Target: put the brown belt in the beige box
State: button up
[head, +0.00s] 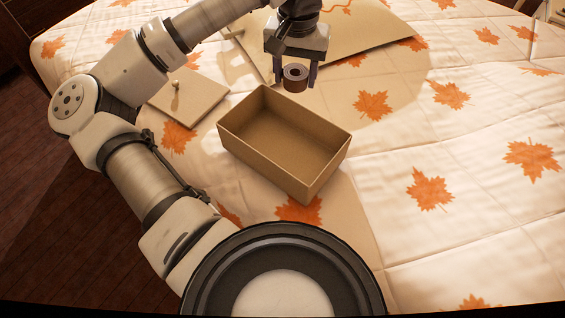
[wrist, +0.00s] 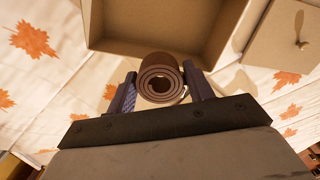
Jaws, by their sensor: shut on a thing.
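The brown belt (head: 295,75) is rolled into a coil, and its spiral end shows in the wrist view (wrist: 161,82). My gripper (head: 295,78) is shut on the belt, with one finger on each side of the coil. In the head view it hangs just beyond the far edge of the beige box, above the bed. The beige box (head: 330,172) is open, empty and upright on the bed. In the wrist view part of the box (wrist: 175,35) shows past the belt.
A small beige lid with a knob (head: 190,100) lies on the bed left of the box. A large flat beige panel (head: 350,38) lies behind the gripper. The white quilt with orange maple leaves (head: 450,150) is clear to the right.

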jog(key=s+a+b, duration=0.2)
jog(key=s, duration=0.2)
jog(key=shift+m, duration=0.3)
jog(key=f, duration=0.9)
jog(key=f+p, duration=0.1)
jog(key=f, duration=0.7)
jog(key=shift+s+a+f, duration=0.15)
jog(key=shift+a+f, duration=0.05)
jog(key=shift+f, duration=0.45)
jog(key=shift+f, duration=0.2)
jog(key=o, duration=1)
jog(key=shift+r, duration=0.1)
